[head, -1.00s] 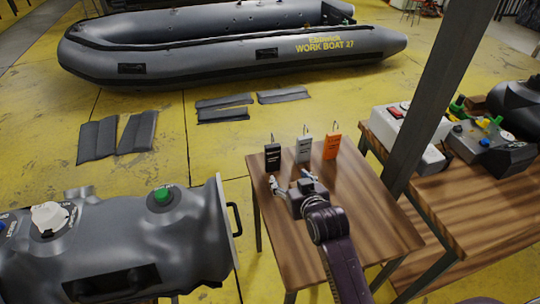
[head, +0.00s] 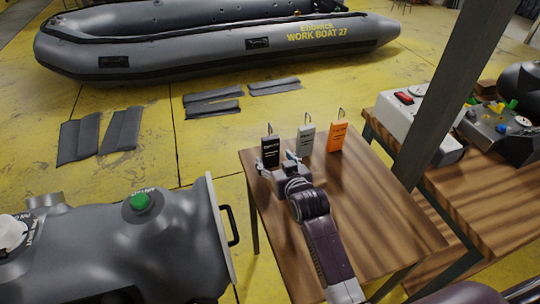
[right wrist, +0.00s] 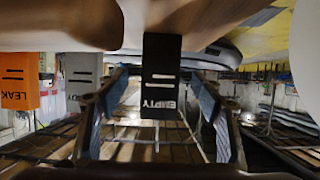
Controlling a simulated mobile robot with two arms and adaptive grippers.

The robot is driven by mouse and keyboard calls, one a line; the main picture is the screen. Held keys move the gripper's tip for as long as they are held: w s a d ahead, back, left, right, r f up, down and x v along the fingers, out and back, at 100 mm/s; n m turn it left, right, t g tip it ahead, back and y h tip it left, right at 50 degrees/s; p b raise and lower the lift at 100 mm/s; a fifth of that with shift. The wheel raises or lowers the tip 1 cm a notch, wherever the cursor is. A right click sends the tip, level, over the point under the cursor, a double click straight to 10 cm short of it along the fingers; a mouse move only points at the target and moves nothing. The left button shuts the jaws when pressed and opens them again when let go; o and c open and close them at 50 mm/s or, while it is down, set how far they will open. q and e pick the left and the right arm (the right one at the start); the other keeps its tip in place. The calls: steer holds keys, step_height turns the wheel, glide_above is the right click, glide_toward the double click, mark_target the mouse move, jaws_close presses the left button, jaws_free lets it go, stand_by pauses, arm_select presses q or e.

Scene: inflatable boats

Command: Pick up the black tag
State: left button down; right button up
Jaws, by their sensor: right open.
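The black tag (head: 270,152) stands upright at the far left corner of the small wooden table (head: 350,210). It has white lettering and a wire loop on top. It also shows in the right wrist view (right wrist: 160,75), reading "EMPTY". My right gripper (head: 279,162) is open just in front of the black tag and partly covers its lower part in the head view. In the right wrist view the tag appears between the two spread fingers, with a gap on each side. My left gripper is not in view.
A grey tag (head: 305,140) and an orange tag (head: 338,137) stand right of the black one. A dark post (head: 440,100) rises at the right, beside a wooden bench (head: 480,210). A grey inflatable (head: 90,245) lies left of the table. The table's right part is clear.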

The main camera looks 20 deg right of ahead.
mark_target(272, 155)
steer(key=shift+p+x, duration=0.35)
steer(key=shift+x, duration=2.45)
steer(key=c, duration=1.3)
